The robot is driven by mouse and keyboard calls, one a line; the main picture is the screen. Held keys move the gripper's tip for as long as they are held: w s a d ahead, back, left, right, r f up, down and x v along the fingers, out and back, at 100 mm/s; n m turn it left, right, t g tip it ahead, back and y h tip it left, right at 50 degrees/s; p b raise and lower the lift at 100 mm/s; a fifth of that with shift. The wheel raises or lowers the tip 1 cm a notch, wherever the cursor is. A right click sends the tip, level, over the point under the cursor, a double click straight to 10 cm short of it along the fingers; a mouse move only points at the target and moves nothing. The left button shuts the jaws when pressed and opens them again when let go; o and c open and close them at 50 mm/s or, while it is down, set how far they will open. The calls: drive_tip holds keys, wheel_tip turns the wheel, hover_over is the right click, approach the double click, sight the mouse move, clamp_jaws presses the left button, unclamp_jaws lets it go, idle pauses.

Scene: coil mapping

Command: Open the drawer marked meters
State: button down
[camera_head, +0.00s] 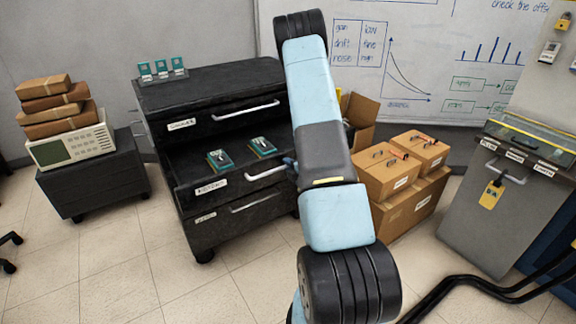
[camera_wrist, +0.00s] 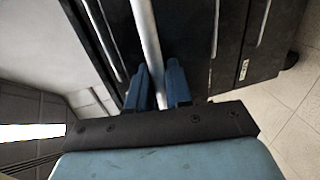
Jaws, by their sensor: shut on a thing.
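A black cabinet (camera_head: 215,84) with three drawers stands left of centre in the head view. Its middle drawer (camera_head: 230,185) is pulled out, with two teal meters (camera_head: 220,159) showing inside. The drawer's white label (camera_head: 211,187) is too small to read surely. The top and bottom drawers look shut. My gripper (camera_wrist: 160,80) is shut on the pale bar handle (camera_wrist: 148,45) in the wrist view, with a blue finger on each side. In the head view the handle (camera_head: 266,173) runs behind my arm, which hides most of the gripper.
Several small teal devices (camera_head: 161,68) stand on the cabinet top. A low black unit (camera_head: 92,178) with an instrument (camera_head: 70,146) and brown packages (camera_head: 55,105) is at left. Cardboard boxes (camera_head: 411,200) and a grey cabinet (camera_head: 490,215) stand at right. Floor in front is clear; black cables (camera_head: 470,283) lie at lower right.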

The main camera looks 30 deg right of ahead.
drive_tip(key=shift+s+a+f, duration=0.15)
drive_tip(key=shift+a+f, duration=0.05)
drive_tip(key=c, duration=1.2)
unclamp_jaws()
drive_tip(key=shift+c, duration=0.2)
drive_tip(key=shift+d, duration=0.1)
drive_tip(key=shift+r, duration=0.1)
drive_tip(key=s+r, duration=0.2)
drive_tip(key=s, duration=0.9)
drive_tip(key=shift+s+d, duration=0.2)
drive_tip(key=shift+s, duration=0.05)
drive_tip(key=shift+r, duration=0.1)
